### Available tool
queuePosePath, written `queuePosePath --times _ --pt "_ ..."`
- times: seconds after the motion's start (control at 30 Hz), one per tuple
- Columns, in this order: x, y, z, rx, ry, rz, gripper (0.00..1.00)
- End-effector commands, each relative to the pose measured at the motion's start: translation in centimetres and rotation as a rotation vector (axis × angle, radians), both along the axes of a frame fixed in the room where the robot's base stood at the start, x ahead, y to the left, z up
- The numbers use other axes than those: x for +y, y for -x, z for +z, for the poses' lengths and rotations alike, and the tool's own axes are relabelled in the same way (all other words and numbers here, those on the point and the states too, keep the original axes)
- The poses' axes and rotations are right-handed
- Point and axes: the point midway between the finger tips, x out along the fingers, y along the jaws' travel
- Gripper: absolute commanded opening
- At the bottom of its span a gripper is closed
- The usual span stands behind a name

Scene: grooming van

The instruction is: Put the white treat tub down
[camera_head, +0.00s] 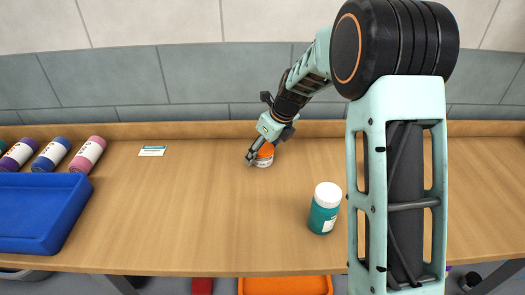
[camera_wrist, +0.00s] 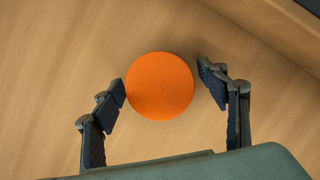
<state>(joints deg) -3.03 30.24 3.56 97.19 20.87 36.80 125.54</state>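The white treat tub (camera_head: 265,162) has an orange lid and stands upright on the wooden counter near its back edge. In the wrist view its round orange lid (camera_wrist: 160,86) fills the space between my fingers, and its white side is hidden. My gripper (camera_head: 256,155) is low over the counter, around the tub. In the wrist view my gripper (camera_wrist: 162,88) is open: the left fingertip is at or very near the lid's edge, and a clear gap shows between the lid and the right fingertip.
A teal bottle with a white cap (camera_head: 324,208) stands to the right. A blue tray (camera_head: 40,210) and several bottles (camera_head: 88,155) are at left. A small card (camera_head: 152,151) lies near the wall. The counter's middle is clear.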

Motion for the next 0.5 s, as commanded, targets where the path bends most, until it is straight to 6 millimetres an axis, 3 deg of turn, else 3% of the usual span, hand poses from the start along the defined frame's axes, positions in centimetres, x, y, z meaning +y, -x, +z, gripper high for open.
queuePosePath --times 0.27,0.5 --pt "-0.1 0.0 0.8 -0.003 0.0 -0.001 0.67" --pt "-1.4 1.2 5.0 -0.006 0.0 -0.001 0.67"
